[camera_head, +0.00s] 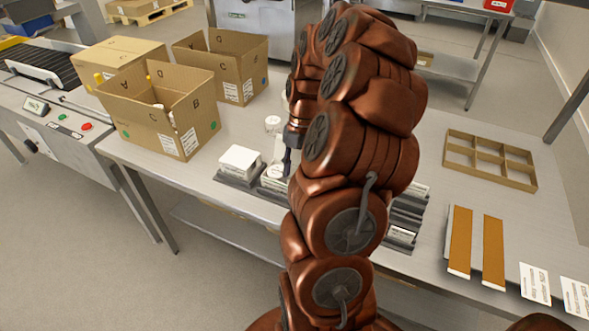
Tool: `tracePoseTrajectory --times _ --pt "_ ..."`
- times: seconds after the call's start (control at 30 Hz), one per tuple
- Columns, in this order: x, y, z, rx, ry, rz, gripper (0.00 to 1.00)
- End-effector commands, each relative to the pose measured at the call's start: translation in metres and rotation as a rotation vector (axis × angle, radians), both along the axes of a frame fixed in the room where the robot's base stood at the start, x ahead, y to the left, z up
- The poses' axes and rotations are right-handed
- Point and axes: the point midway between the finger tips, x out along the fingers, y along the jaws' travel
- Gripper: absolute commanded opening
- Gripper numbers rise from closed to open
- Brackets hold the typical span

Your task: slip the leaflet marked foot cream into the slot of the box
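My gripper (290,160) is a small dark shape at the end of my copper-coloured arm. Two printed white cards (535,283) lie at the right front edge. No print is legible, so I cannot tell which leaflet is marked foot cream. I cannot make out a box with a slot.
Open cartons (165,115) stand at the table's back left, beside a conveyor (45,65). A white jar (272,124) stands behind my gripper. Dark slotted racks (405,222) are right of my arm. Two orange-brown strips (460,240) and an empty divided tray (448,148) lie further right.

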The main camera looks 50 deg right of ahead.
Motion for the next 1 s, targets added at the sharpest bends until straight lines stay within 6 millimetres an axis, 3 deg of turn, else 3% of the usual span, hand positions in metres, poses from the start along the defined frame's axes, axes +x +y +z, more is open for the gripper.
tracePoseTrajectory --times 0.23,0.43,1.0 --pt "0.000 0.000 0.003 0.000 0.000 0.000 0.31" --pt "0.002 -0.002 0.017 -0.002 -0.003 0.001 0.31" --pt "0.008 -0.024 0.088 -0.004 -0.004 0.000 0.31"
